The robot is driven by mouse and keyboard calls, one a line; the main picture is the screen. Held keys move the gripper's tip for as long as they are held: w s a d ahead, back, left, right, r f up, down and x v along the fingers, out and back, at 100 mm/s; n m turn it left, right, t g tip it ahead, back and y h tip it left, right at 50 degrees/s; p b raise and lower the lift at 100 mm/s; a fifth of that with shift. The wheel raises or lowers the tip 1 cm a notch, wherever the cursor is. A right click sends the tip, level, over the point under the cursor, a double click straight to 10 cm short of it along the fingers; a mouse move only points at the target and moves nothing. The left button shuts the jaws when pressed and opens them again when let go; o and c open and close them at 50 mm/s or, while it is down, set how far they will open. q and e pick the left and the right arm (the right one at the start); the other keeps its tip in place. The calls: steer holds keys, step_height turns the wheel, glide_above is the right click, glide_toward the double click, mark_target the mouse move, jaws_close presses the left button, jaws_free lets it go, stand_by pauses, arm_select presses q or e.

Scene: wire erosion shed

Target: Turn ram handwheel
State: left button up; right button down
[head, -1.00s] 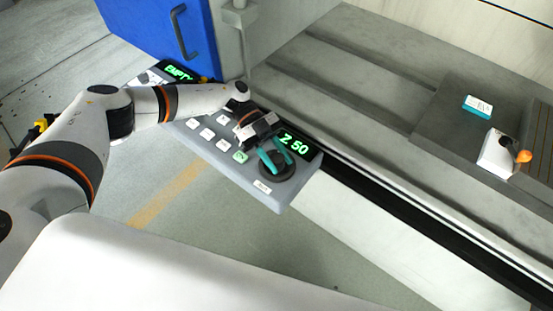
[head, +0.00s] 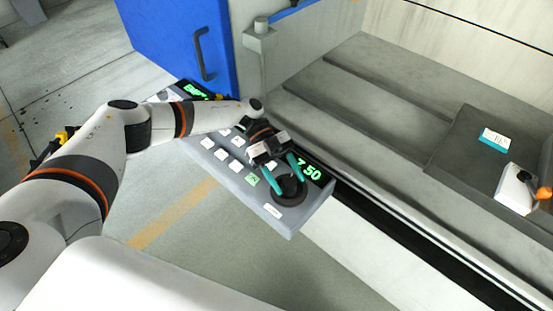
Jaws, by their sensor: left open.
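The ram handwheel (head: 291,199) is a dark round wheel at the right end of the grey control panel (head: 318,208). My left gripper (head: 289,184) is over the wheel, with its two teal fingers apart on either side of the wheel's middle. Whether the fingers touch the wheel or hover just above it, I cannot tell. The fingers hide part of the wheel. A green-digit display (head: 313,172) beside the wheel ends in 50, its first character partly covered by a finger. My right gripper is not in view.
White buttons (head: 222,154) and one green button (head: 252,181) lie left of the wheel. A blue door (head: 180,45) stands behind the panel.

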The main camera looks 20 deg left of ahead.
arm_select(q)
steer(key=b+v, duration=0.3)
steer(key=v, duration=0.6)
steer(key=shift+w+a, duration=0.15)
steer(key=shift+w+a+r, duration=0.15)
steer(key=shift+a+r, duration=0.15)
